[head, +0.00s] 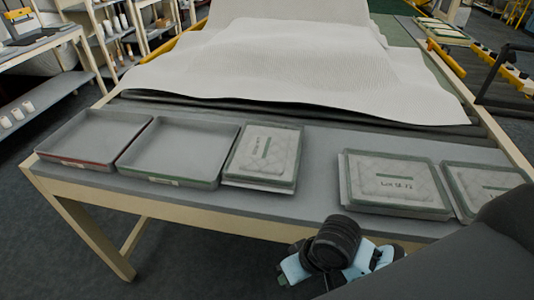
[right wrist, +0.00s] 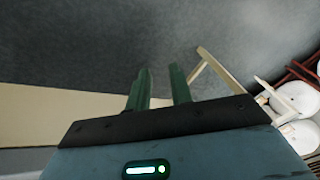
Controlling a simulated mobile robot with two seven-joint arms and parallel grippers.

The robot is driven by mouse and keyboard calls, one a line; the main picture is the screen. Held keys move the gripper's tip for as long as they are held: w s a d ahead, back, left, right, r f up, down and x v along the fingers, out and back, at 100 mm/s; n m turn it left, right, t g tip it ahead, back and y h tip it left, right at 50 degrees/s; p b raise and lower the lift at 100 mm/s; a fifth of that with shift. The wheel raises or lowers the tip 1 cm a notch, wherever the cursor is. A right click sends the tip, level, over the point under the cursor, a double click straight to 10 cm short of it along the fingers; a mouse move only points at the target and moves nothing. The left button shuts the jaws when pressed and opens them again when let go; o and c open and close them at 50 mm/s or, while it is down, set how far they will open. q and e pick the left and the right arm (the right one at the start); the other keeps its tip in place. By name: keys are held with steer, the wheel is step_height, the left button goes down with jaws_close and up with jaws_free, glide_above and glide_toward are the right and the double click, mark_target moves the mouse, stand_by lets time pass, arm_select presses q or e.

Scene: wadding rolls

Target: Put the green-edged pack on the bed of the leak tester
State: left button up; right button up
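Three pale quilted packs with greenish rims lie on the grey bench in the head view: one left of centre (head: 265,150), one right of centre (head: 395,182), and one at the right edge (head: 487,181), partly behind my dark arm. The first two have dark print on top. Which one the task means, I cannot tell. I cannot make out the leak tester with certainty. My right wrist (head: 335,245) is in front of the bench's front edge. In the right wrist view my right gripper (right wrist: 161,72) has its green fingers apart with nothing between them. My left gripper is not in view.
Two empty grey trays, one red-edged (head: 93,118) and one with a green front edge (head: 181,131), sit at the bench's left. White wadding (head: 290,60) covers the bench behind. Shelves and another table (head: 38,48) stand at far left. Dark floor is clear at front left.

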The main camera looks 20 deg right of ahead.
steer(key=s+d+f+t+h, duration=0.1)
steer(key=s+d+f+h, duration=0.1)
steer(key=s+d+f, duration=0.45)
step_height(320, 180, down, 8)
steer(key=a+t, duration=0.2)
steer(key=t, duration=0.4)
steer(key=shift+s+f+y, duration=0.25)
steer(key=shift+s+y, duration=0.05)
steer(key=shift+s, duration=0.05)
steer(key=shift+s+d, duration=0.1)
steer(key=shift+d, duration=0.05)
